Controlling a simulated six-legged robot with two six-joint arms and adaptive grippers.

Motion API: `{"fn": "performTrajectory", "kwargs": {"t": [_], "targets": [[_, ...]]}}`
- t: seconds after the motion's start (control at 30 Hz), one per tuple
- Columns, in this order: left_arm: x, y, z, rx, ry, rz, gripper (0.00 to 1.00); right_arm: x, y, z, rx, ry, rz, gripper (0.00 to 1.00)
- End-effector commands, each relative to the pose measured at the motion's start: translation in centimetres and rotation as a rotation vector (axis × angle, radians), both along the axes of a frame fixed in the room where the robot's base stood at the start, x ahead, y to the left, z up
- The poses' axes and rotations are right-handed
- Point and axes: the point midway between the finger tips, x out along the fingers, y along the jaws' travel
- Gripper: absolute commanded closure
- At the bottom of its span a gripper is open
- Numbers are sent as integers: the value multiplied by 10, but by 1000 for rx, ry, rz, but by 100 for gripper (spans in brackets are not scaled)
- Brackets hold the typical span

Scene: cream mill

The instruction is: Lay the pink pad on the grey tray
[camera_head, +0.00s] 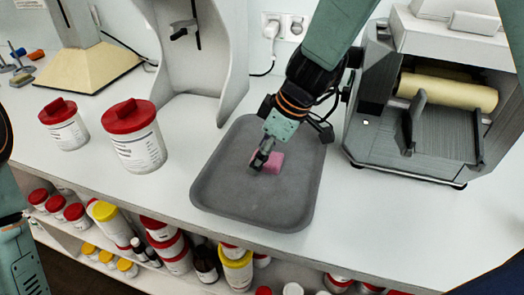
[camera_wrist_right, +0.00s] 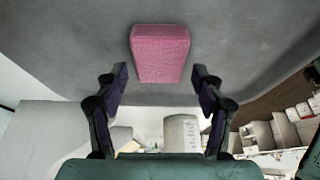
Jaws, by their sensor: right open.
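The pink pad (camera_head: 274,161) is a small block lying on the grey tray (camera_head: 230,196), near its middle. The tray rests on the white counter. My right gripper (camera_head: 259,160) reaches down over the tray, its fingertips close to the pad and hiding part of it. In the right wrist view the pad (camera_wrist_right: 160,55) lies on the grey tray surface (camera_wrist_right: 70,45). The right fingers (camera_wrist_right: 160,72) are spread apart on either side, with a gap to the pad. My left gripper is out of view; only part of my left arm shows at the left edge.
A grey machine with a cream roller (camera_head: 448,91) stands right of the tray. Two white tubs with red lids (camera_head: 133,148) stand to the left. A grey stand (camera_head: 205,60) is behind. Several jars fill the shelf below (camera_head: 165,245).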

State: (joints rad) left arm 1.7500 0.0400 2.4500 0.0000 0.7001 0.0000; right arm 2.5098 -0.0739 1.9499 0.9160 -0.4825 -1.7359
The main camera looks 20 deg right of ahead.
Motion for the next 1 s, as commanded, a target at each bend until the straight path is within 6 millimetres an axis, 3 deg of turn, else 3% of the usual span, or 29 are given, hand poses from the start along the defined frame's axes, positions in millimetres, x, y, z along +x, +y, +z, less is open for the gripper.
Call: {"fn": "performTrajectory", "kwargs": {"t": [0.2,0.7,1.0], "targets": [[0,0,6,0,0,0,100,0,0,5,0,0,-1,31],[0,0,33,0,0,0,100,-20,-31,96,3,-3,-1,31],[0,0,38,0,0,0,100,-26,-39,114,0,0,-1,31]]}}
